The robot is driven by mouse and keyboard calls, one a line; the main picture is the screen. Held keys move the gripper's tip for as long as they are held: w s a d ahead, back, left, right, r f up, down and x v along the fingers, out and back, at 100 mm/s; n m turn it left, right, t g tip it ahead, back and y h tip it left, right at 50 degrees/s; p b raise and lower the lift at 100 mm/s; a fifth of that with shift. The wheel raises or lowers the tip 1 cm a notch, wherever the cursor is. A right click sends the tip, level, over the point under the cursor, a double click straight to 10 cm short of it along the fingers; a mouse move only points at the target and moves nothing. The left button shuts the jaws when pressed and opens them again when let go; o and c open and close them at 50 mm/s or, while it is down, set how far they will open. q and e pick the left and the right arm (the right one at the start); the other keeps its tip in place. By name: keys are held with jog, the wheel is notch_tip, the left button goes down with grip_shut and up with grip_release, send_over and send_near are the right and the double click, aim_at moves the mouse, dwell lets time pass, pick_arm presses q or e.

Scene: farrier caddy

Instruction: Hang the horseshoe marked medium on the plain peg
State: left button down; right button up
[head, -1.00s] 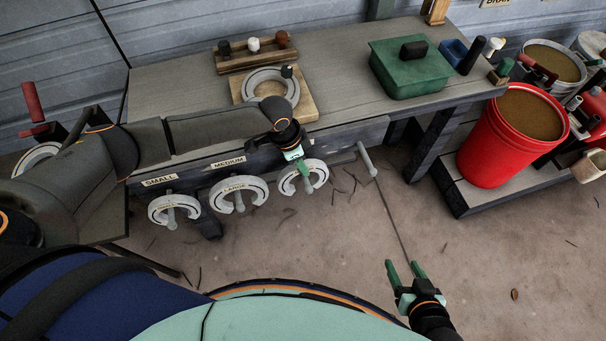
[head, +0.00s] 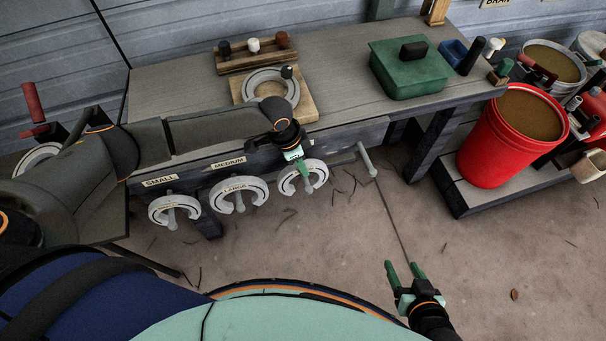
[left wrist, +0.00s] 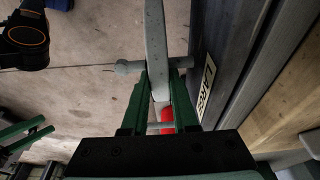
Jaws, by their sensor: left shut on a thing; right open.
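A grey horseshoe (head: 319,174) is on the third peg from the left on the bench's front rail; its marking cannot be read. My left gripper (head: 304,171) is shut on its upper part. In the left wrist view this horseshoe (left wrist: 155,45) stands edge-on between the green fingers (left wrist: 158,88), with its peg (left wrist: 128,66) crossing beside it. The plain peg (head: 366,158) sticks out bare further right, with no label seen. A horseshoe marked large (head: 258,188) hangs under the MEDIUM label (head: 228,163). My right gripper (head: 404,273) is open and empty over the floor.
Another horseshoe (head: 158,212) hangs under the SMALL label (head: 160,181). A label partly reading LARGE (left wrist: 207,88) shows in the wrist view. The bench (head: 340,70) holds a green box (head: 408,75). A red bucket (head: 490,150) stands right. Space before the plain peg is clear.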

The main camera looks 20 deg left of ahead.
pick_arm(q)
jog(key=shift+r+p, duration=0.95)
jog(key=shift+r, duration=0.1)
jog(key=shift+r+p, duration=2.45)
jog(key=shift+p, duration=0.25)
